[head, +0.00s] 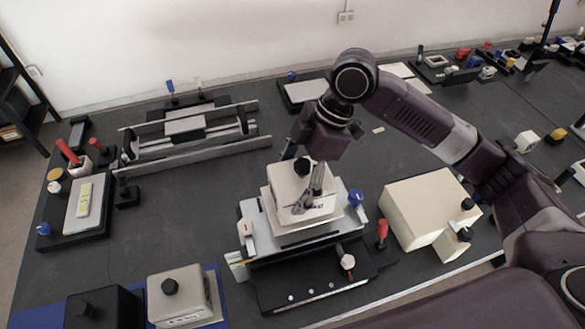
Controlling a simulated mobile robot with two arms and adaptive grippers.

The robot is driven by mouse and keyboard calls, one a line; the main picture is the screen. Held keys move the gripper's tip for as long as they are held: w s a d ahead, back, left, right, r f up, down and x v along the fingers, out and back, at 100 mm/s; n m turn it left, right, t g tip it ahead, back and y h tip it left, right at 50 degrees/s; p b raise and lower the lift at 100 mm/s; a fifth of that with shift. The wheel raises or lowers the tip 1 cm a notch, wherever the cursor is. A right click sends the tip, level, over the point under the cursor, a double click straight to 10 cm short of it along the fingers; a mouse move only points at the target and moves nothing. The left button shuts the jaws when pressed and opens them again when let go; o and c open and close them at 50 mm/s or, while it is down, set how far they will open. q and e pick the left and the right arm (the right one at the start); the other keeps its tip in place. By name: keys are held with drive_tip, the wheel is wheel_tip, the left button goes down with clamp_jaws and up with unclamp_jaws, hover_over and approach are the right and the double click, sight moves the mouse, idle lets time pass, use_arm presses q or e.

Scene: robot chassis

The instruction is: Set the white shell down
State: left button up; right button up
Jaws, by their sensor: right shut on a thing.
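The white shell (284,200), a pale box with a black knob on top, is on or just above the grey plate of the black fixture (307,268) in the middle of the table. I cannot tell whether it touches the plate. My right gripper (306,196) reaches down from above and is shut on the shell, its fingers hiding part of the top and front. My left gripper is not in view.
A similar pale box with a black knob (180,293) stands on a blue mat at the front left. A large cream box (425,208) stands right of the fixture. A long rail fixture (188,138) lies at the back left. Bare dark table lies between them.

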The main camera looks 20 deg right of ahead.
drive_tip(key=shift+w+f+p, duration=0.1)
drive_tip(key=shift+f+p, duration=0.2)
drive_tip(key=shift+f, duration=1.75)
drive_tip(key=o, duration=1.6)
drive_tip(key=shift+f, duration=0.25)
drive_tip(key=o, duration=0.5)
drive_tip(key=shift+s, duration=0.2)
drive_tip(key=shift+r, duration=0.15)
drive_tip(key=shift+w+d+r, duration=0.1)
drive_tip(key=shift+d+r, duration=0.05)
drive_tip(key=shift+r, duration=0.2)
drive_tip(key=b+v, duration=0.2)
drive_tip(key=v, duration=0.9)
drive_tip(key=shift+r, duration=0.1)
